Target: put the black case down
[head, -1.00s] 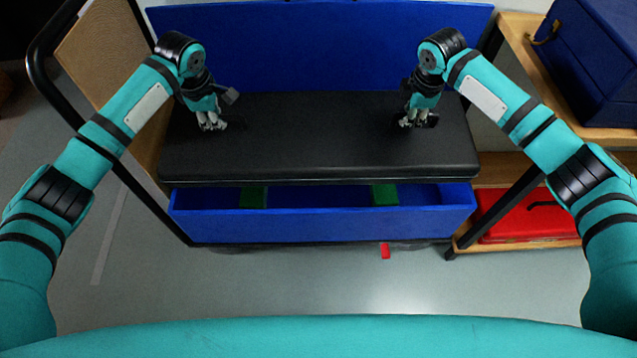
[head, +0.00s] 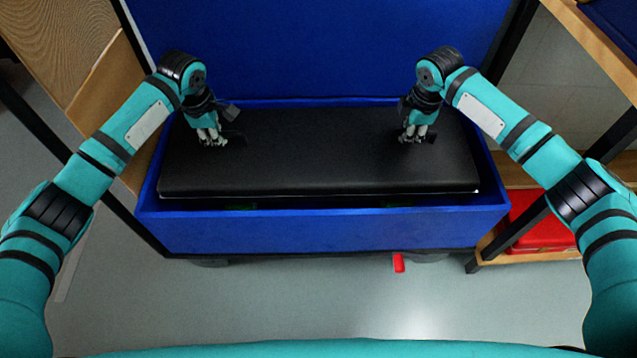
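The long black case (head: 320,160) is level, within the outline of the open blue box (head: 330,232) in the head view. A narrow dark gap shows between its front edge and the box's front wall; whether it touches the box floor is hidden. My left gripper (head: 212,140) points down onto the left part of the case top, and my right gripper (head: 416,137) onto the right part. Both appear shut on the case, though their fingertips are small and the grip is partly hidden. Green blocks (head: 240,206) inside the box show only faintly.
The blue lid (head: 320,50) stands open behind the box. A wooden shelf unit at the right holds a red case (head: 540,222). A small red piece (head: 398,263) shows below the box front. Black frame posts stand on both sides.

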